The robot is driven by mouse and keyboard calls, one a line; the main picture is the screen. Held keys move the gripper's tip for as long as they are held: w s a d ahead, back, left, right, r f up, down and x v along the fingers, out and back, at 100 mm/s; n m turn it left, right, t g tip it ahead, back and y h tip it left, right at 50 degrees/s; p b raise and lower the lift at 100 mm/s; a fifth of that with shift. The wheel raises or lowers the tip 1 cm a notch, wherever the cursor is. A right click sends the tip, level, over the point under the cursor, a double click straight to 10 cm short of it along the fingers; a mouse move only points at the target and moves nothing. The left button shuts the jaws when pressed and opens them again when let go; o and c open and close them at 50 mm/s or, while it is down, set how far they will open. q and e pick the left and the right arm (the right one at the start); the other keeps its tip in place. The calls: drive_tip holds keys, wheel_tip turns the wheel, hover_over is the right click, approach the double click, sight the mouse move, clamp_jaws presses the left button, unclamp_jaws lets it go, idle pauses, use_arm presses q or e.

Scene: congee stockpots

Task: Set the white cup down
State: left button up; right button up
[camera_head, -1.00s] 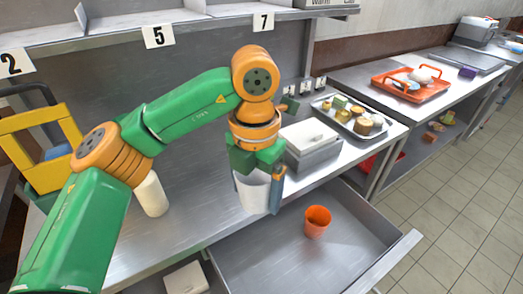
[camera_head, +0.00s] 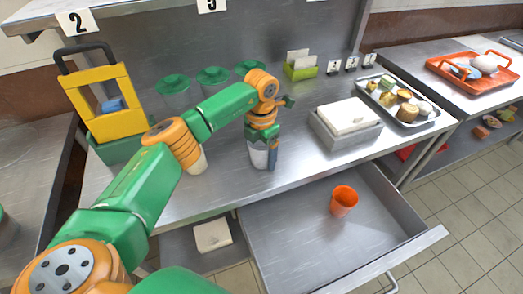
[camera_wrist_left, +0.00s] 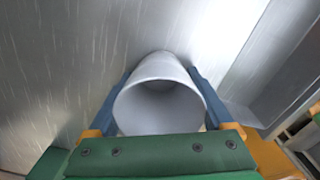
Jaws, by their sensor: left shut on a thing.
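The white cup (camera_head: 257,157) is between the fingers of my left gripper (camera_head: 264,155), over the steel counter (camera_head: 225,190) near its front edge. In the left wrist view the cup (camera_wrist_left: 160,100) shows its open mouth toward the camera, with a blue finger of the left gripper (camera_wrist_left: 160,105) on each side. The cup looks roughly upright. I cannot tell whether its base touches the counter. A second white cup-like thing (camera_head: 198,163) stands to the left, partly hidden by my left arm. My right gripper is not in view.
An open drawer (camera_head: 290,245) below the counter edge holds an orange cup (camera_head: 343,200). A grey box with a white top (camera_head: 346,118) stands right of the gripper, and a tray of food (camera_head: 398,105) beyond it. A yellow-framed caddy (camera_head: 105,105) stands left. Green-lidded pots (camera_head: 213,77) line the back.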

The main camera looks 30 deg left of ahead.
use_arm(q)
drive_tip(key=shift+f, duration=0.2)
drive_tip(key=o, duration=1.1)
drive_tip(key=shift+r, duration=0.15)
drive_tip(key=shift+r, duration=0.25)
wheel_tip(320, 180, up, 12)
drive_tip(key=shift+f+b, duration=0.15)
drive_tip(key=shift+b, duration=0.25)
